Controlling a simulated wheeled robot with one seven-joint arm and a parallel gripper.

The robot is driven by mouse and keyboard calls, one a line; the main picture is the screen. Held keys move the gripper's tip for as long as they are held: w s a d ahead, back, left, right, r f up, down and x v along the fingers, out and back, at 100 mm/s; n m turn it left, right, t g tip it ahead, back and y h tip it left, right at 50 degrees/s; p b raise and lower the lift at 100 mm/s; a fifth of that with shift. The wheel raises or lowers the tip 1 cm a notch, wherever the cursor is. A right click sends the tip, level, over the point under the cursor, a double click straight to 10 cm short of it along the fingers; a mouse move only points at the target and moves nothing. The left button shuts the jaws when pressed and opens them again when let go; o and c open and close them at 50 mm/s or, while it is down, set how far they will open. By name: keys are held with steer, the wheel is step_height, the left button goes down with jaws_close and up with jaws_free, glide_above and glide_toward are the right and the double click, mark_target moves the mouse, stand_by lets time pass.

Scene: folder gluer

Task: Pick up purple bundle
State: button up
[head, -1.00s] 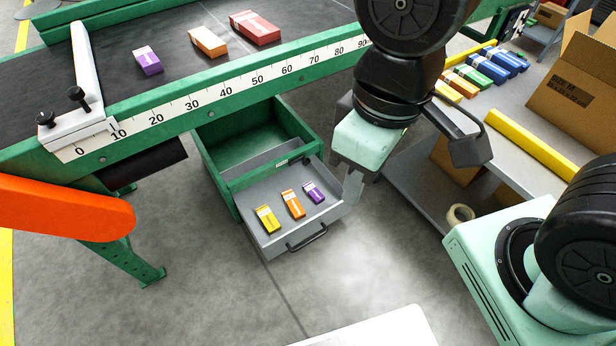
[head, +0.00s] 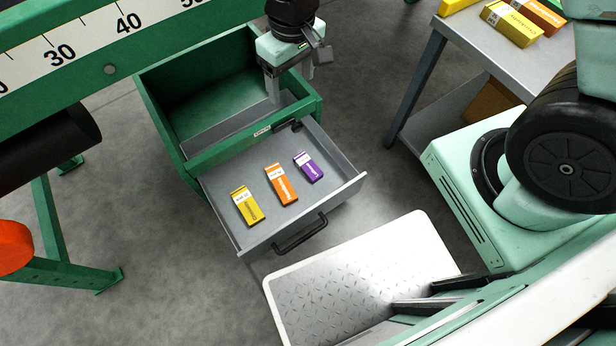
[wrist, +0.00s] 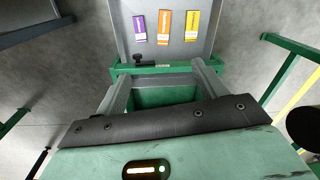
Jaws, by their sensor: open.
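The purple bundle (head: 308,167) lies flat in the pulled-out grey drawer (head: 350,187), at the right end of a row. It also shows in the wrist view (wrist: 139,28), at the left of the row. An orange bundle (head: 281,185) lies beside it, and a yellow bundle (head: 247,206) lies farther left. My gripper (head: 290,82) is open and empty, pointing down by the green cabinet's front right rim, behind the purple bundle. In the wrist view its two fingers (wrist: 160,72) are spread apart, with the bundles beyond the tips.
The green cabinet (head: 160,107) stands open-topped behind the drawer. A black handle (head: 300,235) is on the drawer front. A grey table (head: 460,50) with more bundles stands at the right. A green frame with a number scale (head: 90,40) is at upper left.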

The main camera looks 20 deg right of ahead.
steer(key=m+b, duration=0.2)
steer(key=b, duration=1.3)
glide_above(308, 166)
step_height(308, 166, down, 34)
steer(key=shift+h, duration=0.3)
step_height(308, 166, down, 12)
steer(key=b, duration=0.5)
steer(key=shift+d+r+b, duration=0.15)
steer(key=shift+r+b, duration=0.05)
steer(key=shift+b, duration=0.2)
step_height(308, 166, down, 6)
steer(key=b, duration=0.4)
steer(key=shift+w+r, duration=0.1)
steer(key=shift+r, duration=0.1)
steer(key=c, duration=1.1)
